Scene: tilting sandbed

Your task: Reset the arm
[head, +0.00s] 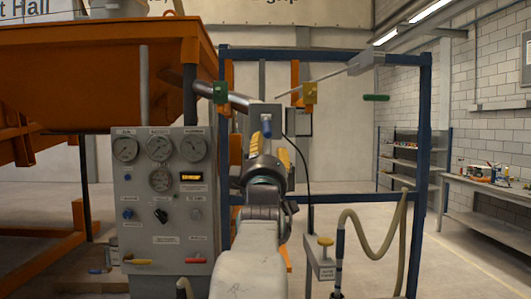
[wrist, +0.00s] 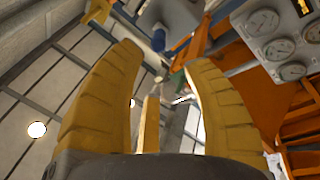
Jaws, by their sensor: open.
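My gripper (wrist: 165,58) fills the lower part of the wrist view, its thick yellow fingers spread apart with nothing seen held between them. A narrower yellow piece stands between them, lower down. In the head view my arm rises from the bottom middle, and the yellow fingers of my gripper (head: 282,158) show partly behind its wrist. They are in front of the blue frame (head: 425,150), right of the grey gauge panel (head: 165,220). Contact with anything cannot be told.
The orange sandbed (head: 90,75) is at upper left. A metal box (head: 263,117) hangs just above my wrist. A hose (head: 375,250) and yellow-knobbed valve (head: 325,242) stand to the right. A workbench (head: 485,185) lines the right wall, with open floor before it.

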